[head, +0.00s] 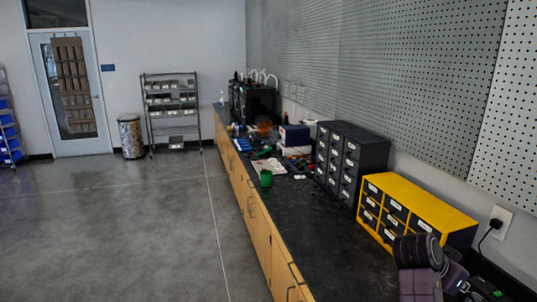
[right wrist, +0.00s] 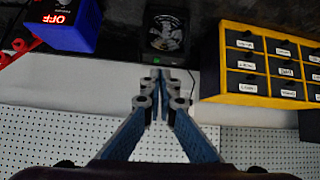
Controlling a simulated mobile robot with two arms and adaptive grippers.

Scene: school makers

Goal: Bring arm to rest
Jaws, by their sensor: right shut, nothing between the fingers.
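My right arm (head: 420,262) shows at the lower right of the head view, above the black counter (head: 335,258) and in front of the yellow drawer unit (head: 430,207). Its fingers cannot be made out clearly there. In the right wrist view, my right gripper (right wrist: 159,78) is shut and empty, with its two blue-grey fingers together. The yellow drawer unit also stands at the right of that view (right wrist: 212,75). My left gripper is in neither view.
A black drawer unit (head: 349,157) stands beyond the yellow one. A green cup (head: 266,178) is near the counter's front edge. The right wrist view shows a blue box with a red display (right wrist: 62,22) and a black fan unit (right wrist: 166,35). The floor (head: 120,225) at left is clear.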

